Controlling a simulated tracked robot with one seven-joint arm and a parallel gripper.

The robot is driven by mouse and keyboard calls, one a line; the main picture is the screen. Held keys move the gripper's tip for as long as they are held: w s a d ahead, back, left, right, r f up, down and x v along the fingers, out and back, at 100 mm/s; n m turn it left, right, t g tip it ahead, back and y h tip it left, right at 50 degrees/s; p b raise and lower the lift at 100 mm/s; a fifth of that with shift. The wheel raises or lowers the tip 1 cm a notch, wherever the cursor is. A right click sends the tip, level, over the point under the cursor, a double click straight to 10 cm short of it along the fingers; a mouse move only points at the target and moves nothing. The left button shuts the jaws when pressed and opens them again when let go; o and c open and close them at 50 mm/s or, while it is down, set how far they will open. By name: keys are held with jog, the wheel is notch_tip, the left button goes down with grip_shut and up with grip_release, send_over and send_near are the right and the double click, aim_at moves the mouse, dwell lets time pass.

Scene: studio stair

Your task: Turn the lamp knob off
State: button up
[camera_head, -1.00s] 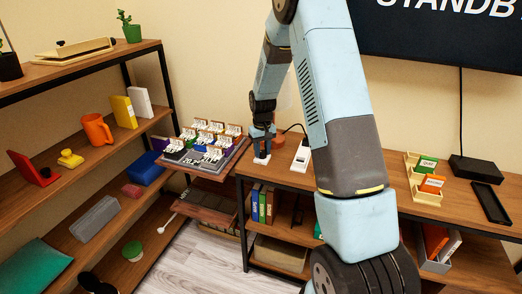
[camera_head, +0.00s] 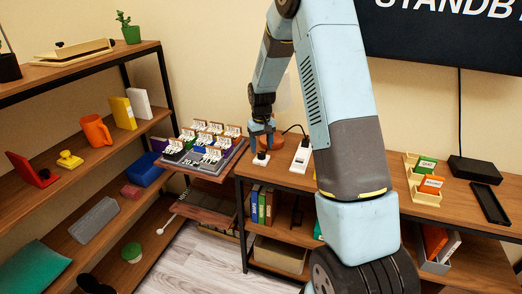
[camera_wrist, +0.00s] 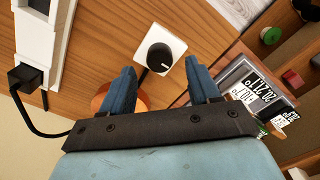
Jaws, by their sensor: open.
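The lamp knob (camera_wrist: 159,57) is a round black dial with a short white mark, set on a small white square plate (camera_wrist: 178,45) on the wooden shelf top. In the head view the knob (camera_head: 262,156) sits near the front edge of the shelf. My gripper (camera_wrist: 159,66) is open and empty. Its two blue fingers point toward the knob from either side in the wrist view, without touching it. In the head view my gripper (camera_head: 262,134) hangs above the knob. An orange round base (camera_head: 272,140), perhaps the lamp's, stands behind.
A white power strip (camera_head: 301,156) with a black plug and cord lies right of the knob. A rack of labelled cards (camera_head: 205,150) stands to the left. A wooden card holder (camera_head: 424,194) and a black box (camera_head: 474,169) are farther right.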

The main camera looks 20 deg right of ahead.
aim_at(261, 153)
notch_tip(261, 153, up, 11)
dwell(0.4)
jog(key=s+r+t, duration=0.3)
jog(key=s+r, duration=1.3)
jog(key=s, duration=0.2)
jog(key=s+r+m+t, duration=0.1)
jog(key=s+r+t, duration=0.1)
jog(key=s, duration=1.7)
jog(key=shift+s+a+r+m+t, duration=0.2)
jog(key=shift+s+a+m+t, duration=0.1)
jog(key=shift+a, duration=0.1)
